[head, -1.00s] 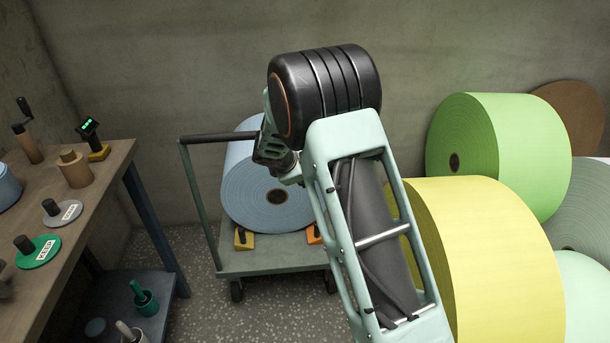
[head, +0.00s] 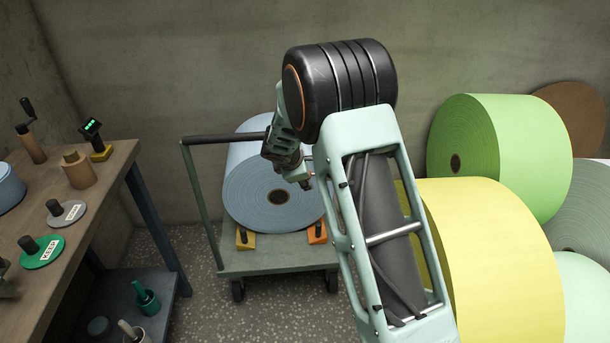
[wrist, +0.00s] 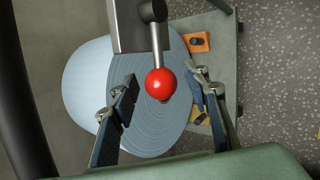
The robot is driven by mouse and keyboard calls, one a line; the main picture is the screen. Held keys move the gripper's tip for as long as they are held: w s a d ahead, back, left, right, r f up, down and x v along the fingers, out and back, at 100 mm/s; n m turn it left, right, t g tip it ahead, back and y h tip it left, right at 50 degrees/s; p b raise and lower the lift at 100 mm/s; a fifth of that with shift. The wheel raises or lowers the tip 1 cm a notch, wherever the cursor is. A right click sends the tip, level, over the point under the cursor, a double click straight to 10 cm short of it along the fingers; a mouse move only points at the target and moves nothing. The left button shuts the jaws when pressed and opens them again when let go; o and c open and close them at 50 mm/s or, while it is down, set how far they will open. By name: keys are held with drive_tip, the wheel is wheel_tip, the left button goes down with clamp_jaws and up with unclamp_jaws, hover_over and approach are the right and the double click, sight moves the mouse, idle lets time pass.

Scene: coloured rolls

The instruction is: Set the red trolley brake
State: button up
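A red ball knob (wrist: 161,83) sits on the end of a short metal lever (wrist: 156,38) that comes from a grey block (wrist: 128,25) in the wrist view. My gripper (wrist: 163,88) is open, with one finger on each side of the knob in the picture. Gaps show on both sides, and I cannot tell how deep the knob is between the fingers. The lever is mostly hidden there.
The trolley's dark handle bar (head: 222,138) is at left. A yellow roll (head: 500,260) and a green roll (head: 510,150) stand at right. A workbench (head: 95,215) stands at left.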

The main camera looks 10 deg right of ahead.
drive_tip(key=v, duration=1.2)
